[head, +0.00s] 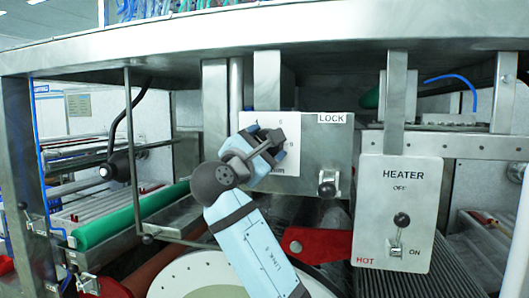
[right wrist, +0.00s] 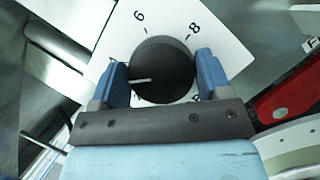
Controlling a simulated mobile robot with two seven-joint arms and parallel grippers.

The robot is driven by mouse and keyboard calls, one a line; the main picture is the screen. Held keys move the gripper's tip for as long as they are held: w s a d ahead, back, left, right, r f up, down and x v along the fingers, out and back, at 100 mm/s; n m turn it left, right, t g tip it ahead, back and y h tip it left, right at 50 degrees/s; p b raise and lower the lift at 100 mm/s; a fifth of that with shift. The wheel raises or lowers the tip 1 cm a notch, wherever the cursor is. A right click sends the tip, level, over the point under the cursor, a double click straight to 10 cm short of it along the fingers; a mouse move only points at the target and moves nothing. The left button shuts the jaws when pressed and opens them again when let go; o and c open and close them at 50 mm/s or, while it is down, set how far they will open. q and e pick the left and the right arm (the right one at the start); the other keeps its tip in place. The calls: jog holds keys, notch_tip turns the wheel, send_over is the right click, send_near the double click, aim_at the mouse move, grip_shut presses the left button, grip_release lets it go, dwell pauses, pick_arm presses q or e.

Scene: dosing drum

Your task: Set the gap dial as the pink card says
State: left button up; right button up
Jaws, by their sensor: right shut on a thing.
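The gap dial (right wrist: 163,62) is a round black knob with a white pointer line, on a white scale plate (right wrist: 228,40). In the right wrist view the line points left; 6 and 8 show beyond the knob, and other marks are partly hidden. My right gripper (right wrist: 162,76) is shut on the knob, one blue finger on each side. In the head view my right gripper (head: 266,148) covers most of the dial and part of the plate (head: 288,128). I see no pink card in either view. My left gripper is not in view.
A grey panel (head: 325,150) marked LOCK, with a black-knobbed lever (head: 327,187), is right of the plate. A HEATER panel (head: 398,220) with a switch hangs farther right. A red bracket (head: 320,245) and green roller (head: 105,225) are nearby. A metal beam (head: 200,50) crosses above.

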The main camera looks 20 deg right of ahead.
jog(key=shift+m+g+b, duration=0.4)
jog(key=shift+m+g, duration=0.3)
jog(key=shift+m, duration=1.2)
jog(key=o, duration=0.9)
jog(key=b+v, duration=0.3)
jog(key=v, duration=1.1)
jog(key=shift+w+r, duration=0.1)
